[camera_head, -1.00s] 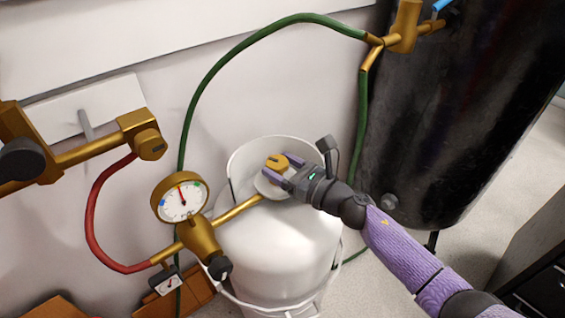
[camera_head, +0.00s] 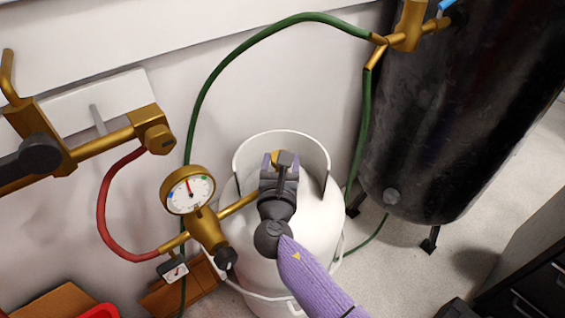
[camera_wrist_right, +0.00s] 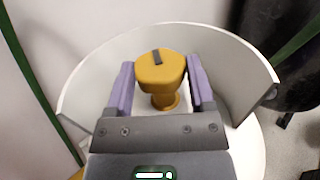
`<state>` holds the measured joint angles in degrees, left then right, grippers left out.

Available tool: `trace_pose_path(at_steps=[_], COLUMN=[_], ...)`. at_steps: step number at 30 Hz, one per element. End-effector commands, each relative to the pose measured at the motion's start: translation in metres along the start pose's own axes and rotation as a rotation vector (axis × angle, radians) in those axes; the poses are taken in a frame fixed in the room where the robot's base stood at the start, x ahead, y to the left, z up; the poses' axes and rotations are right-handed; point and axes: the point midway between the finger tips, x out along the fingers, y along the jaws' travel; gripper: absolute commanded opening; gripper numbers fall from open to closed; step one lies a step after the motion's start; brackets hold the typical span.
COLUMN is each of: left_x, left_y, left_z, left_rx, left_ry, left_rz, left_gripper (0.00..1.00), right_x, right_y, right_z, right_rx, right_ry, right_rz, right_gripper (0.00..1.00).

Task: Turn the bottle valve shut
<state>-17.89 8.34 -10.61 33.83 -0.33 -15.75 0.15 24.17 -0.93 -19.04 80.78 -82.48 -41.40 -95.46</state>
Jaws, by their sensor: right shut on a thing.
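The white gas bottle (camera_head: 318,228) stands upright on the floor by the wall, with a white collar around its top. Its brass valve knob (camera_wrist_right: 160,70) has a dark mark on top and sits inside the collar. In the head view the knob (camera_head: 275,157) is mostly hidden by my gripper. My right gripper (camera_wrist_right: 160,88) reaches in over the bottle with its purple fingers on both sides of the knob, shut on it. The right gripper also shows in the head view (camera_head: 281,160). My left gripper is not in view.
A brass regulator with a round gauge (camera_head: 188,190) joins the bottle from the left. A green hose (camera_head: 215,75) arches overhead, and a red hose (camera_head: 103,205) hangs at left. A black tank (camera_head: 440,120) stands close on the right.

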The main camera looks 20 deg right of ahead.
Motion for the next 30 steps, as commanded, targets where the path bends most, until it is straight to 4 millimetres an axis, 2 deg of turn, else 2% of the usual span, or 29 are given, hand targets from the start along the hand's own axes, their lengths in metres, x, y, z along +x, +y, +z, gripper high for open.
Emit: trace_pose_path(at_steps=[6,15,30], left_x=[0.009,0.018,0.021], left_y=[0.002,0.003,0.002], left_z=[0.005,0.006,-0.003], left_rx=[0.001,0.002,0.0], left_ry=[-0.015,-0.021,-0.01], left_rz=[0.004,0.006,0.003], left_gripper=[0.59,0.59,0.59], right_x=[0.0,0.001,0.001], right_y=[0.003,0.004,0.004], right_z=[-0.003,-0.002,-0.001], right_rx=[0.001,0.0,0.001], right_ry=[0.003,0.002,0.001], right_rz=[-0.167,-0.323,-0.388], right_gripper=[0.1,0.1,0.1])
